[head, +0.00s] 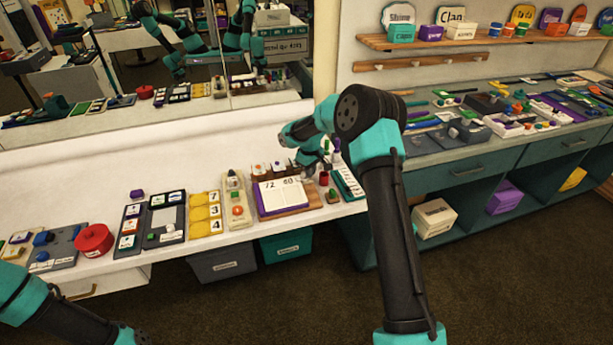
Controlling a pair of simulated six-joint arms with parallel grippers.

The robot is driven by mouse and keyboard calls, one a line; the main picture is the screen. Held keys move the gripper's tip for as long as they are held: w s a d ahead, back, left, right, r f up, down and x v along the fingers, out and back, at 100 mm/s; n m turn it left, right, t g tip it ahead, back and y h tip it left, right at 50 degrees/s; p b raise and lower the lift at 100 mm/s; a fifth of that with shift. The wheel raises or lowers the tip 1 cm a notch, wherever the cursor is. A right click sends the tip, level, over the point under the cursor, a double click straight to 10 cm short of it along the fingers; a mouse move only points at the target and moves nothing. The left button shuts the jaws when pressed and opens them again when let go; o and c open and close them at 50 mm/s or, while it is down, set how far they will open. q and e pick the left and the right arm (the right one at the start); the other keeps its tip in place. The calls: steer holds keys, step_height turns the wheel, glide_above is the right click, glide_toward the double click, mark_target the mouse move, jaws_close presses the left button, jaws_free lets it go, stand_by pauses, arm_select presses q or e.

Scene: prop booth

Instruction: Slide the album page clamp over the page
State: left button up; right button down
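An open album with white pages (284,212) and a purple edge lies on a brown wooden board on the white counter. The figures "72" and "60" stand at its top. My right gripper (312,174) points down over the album's back right corner, beside a small red piece (324,178). Its fingers are too small and partly hidden to tell whether they are open or hold anything. I cannot make out the page clamp for sure; a small green-topped block (333,195) sits at the board's right end.
Left of the album stand a beige panel (237,204) with round pieces, yellow number cards (206,214), dark card trays (165,219) and a red round tin (93,240). A teal-edged card (348,184) lies to the right. A mirror stands behind; the counter's front edge is near.

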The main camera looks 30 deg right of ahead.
steer(key=shift+s+f, duration=0.2)
steer(key=shift+f, duration=0.25)
steer(key=shift+w+d+r, duration=0.1)
steer(key=shift+r, duration=1.55)
steer(key=shift+w+d+r, duration=0.1)
steer(key=shift+r, duration=1.5)
steer(key=shift+s, duration=0.1)
steer(key=s+a+f+m+y, duration=0.1)
steer(key=s+a+f+m, duration=0.1)
steer(key=s+a+f, duration=0.4)
steer(key=s+a+f+m+y, duration=0.1)
steer(key=s+a+f, duration=0.5)
steer(key=s, duration=1.1)
steer(key=s+a+f+m+y, duration=0.1)
steer(key=s+a+f+m, duration=0.1)
steer(key=s+a+f, duration=0.5)
steer(key=s+f, duration=0.3)
steer(key=s, duration=0.2)
steer(key=shift+f+m+t+y, duration=0.2)
steer(key=shift+m+t+y, duration=0.1)
steer(key=shift+t+y, duration=0.1)
